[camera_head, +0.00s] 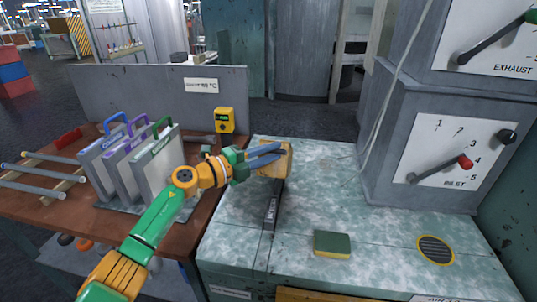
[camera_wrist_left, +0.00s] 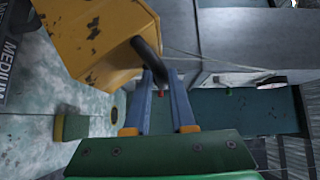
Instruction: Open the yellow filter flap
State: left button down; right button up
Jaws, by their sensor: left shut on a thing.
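The yellow filter flap (camera_head: 284,163) is a worn yellow plate that stands raised above the green mottled bench top, at the far end of a dark slot strip (camera_head: 271,207). In the left wrist view the flap (camera_wrist_left: 95,35) fills the upper left, with chipped paint and a black curved handle (camera_wrist_left: 149,55). My left gripper (camera_head: 268,153) reaches in from the left with its blue fingers at the flap. In the wrist view the fingers (camera_wrist_left: 161,80) are closed around the handle. The flap's hinge is hidden. My right gripper is not in view.
Several grey filter panels (camera_head: 160,157) with coloured handles stand in a rack on the brown table to the left. A green and yellow sponge (camera_head: 332,244) and a round grille (camera_head: 435,249) are on the bench. A grey cabinet with dials (camera_head: 455,150) rises at right.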

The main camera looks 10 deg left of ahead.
pick_arm(q)
jog(key=c, duration=1.1)
grip_release()
jog(key=shift+d, duration=0.1)
jog(key=shift+o, duration=1.3)
jog(key=shift+w+d, duration=0.1)
jog(key=shift+d, duration=0.05)
jog(key=r+b+v, duration=0.1)
jog(key=v, duration=1.4)
jog(key=shift+r, duration=0.2)
